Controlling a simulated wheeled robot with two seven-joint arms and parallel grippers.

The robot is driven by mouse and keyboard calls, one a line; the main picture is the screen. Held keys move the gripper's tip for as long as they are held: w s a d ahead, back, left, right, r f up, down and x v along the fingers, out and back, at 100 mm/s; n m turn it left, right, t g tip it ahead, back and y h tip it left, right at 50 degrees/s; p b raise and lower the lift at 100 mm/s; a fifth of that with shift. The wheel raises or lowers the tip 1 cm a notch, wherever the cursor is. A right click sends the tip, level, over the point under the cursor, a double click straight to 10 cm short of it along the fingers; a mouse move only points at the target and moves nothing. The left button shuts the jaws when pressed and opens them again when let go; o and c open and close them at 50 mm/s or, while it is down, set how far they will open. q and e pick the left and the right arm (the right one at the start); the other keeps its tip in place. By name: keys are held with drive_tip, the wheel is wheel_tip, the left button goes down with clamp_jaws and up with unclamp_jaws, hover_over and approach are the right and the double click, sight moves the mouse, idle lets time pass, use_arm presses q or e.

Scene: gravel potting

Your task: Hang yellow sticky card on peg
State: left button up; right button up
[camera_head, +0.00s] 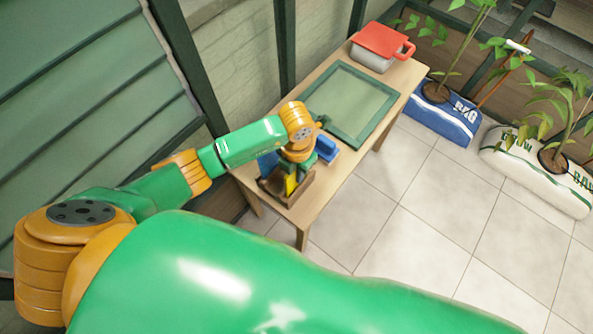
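The yellow sticky card (291,184) shows as a small upright yellow patch at a brown wooden holder (304,189) on the near end of the table. My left gripper (294,168) is over the same spot, pointing down just above the card. My own wrist hides most of the fingers, so I cannot tell whether they are open, or whether they touch the card. I cannot make out a peg. My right gripper is out of view.
The wooden table (320,196) also holds a green-framed panel (352,103), a red-lidded container (381,47) and blue pieces (327,148) beside my gripper. Bags with plants, one blue (447,117) and one white (545,172), stand on the tiled floor. A green wall (90,75) is at left.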

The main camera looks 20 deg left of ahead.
use_arm(q)
drive_tip(key=o, duration=0.4)
drive_tip(key=r, duration=0.6)
drive_tip(key=shift+w+d+r+b, duration=0.15)
drive_tip(key=shift+w+b, duration=0.1)
drive_tip(key=shift+b, duration=0.15)
drive_tip(key=shift+r, duration=0.4)
